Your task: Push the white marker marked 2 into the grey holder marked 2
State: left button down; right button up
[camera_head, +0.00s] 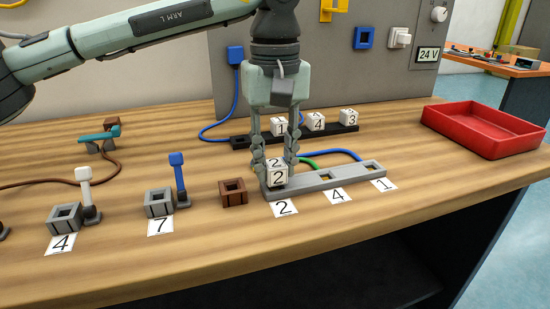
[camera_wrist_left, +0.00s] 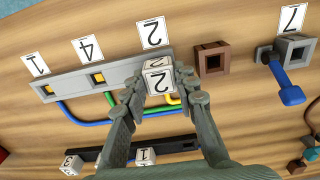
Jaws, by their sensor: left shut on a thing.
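The white marker marked 2 (camera_head: 277,175) is a small cube between the fingers of my left gripper (camera_head: 277,166), which points down and is shut on it. In the left wrist view the same cube (camera_wrist_left: 158,80) shows its 2 between both fingertips. The grey holder (camera_head: 318,182) is a long strip with square slots and cards 2, 4 and 1 in front. The cube is at the strip's left end, behind the card marked 2 (camera_head: 284,208), and hides that slot. I cannot tell whether its base is inside the slot or just above it. My right gripper is not in view.
A black rack (camera_head: 335,131) behind holds white cubes marked 1, 4 and 3. A brown square socket (camera_head: 233,191) stands close left of the strip. Grey sockets with switches stand further left. A red tray (camera_head: 482,130) is at the right. Cables run behind the strip.

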pick_arm(q)
jog(key=shift+f+b, duration=0.4)
jog(key=shift+f, duration=0.2)
dwell(0.6)
jog(key=c, duration=1.1)
grip_release()
notch_tip(320, 180, up, 12)
